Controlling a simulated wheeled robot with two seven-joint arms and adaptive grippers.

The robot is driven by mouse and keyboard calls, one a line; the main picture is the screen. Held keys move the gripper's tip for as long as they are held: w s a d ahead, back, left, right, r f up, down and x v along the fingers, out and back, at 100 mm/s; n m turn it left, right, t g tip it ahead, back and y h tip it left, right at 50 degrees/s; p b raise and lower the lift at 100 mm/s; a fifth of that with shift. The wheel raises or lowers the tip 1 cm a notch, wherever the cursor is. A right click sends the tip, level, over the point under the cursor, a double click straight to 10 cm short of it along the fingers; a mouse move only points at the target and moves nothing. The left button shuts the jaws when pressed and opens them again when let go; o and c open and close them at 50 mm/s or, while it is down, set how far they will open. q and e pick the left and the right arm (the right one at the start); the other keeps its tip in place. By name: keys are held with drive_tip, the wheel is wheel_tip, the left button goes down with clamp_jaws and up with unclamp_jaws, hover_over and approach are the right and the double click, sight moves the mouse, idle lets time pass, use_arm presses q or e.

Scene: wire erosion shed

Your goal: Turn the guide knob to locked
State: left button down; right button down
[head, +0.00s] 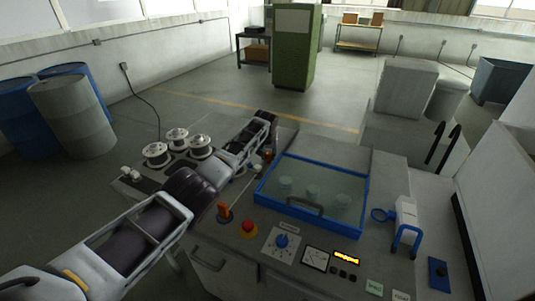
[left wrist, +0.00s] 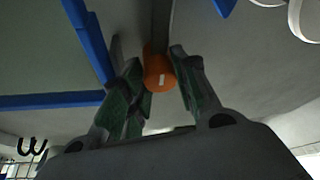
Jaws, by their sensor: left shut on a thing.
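An orange knob (left wrist: 158,72) with a short white mark on its face sits between the two fingers of my left gripper (left wrist: 157,85) in the left wrist view. The fingers are shut on it from both sides. In the head view my left gripper (head: 265,157) reaches down beside the far left corner of the blue-framed lid (head: 314,230). Only a small orange patch shows there, and the arm hides much of that area. I cannot read any lock marking at the knob. My right gripper is in neither view.
Several spools (head: 178,138) stand behind my left arm. A blue-and-white tool (head: 406,226) is right of the lid.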

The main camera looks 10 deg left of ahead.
use_arm(q)
drive_tip(key=shift+n+y, duration=0.3)
drive_tip(key=shift+n, duration=0.6)
drive_tip(key=shift+f, duration=0.1)
drive_tip(key=c, duration=1.1)
unclamp_jaws()
drive_tip(key=shift+d, duration=0.1)
drive_tip(key=shift+r, duration=0.4)
drive_tip(key=v, duration=0.7)
drive_tip(key=shift+s, duration=0.2)
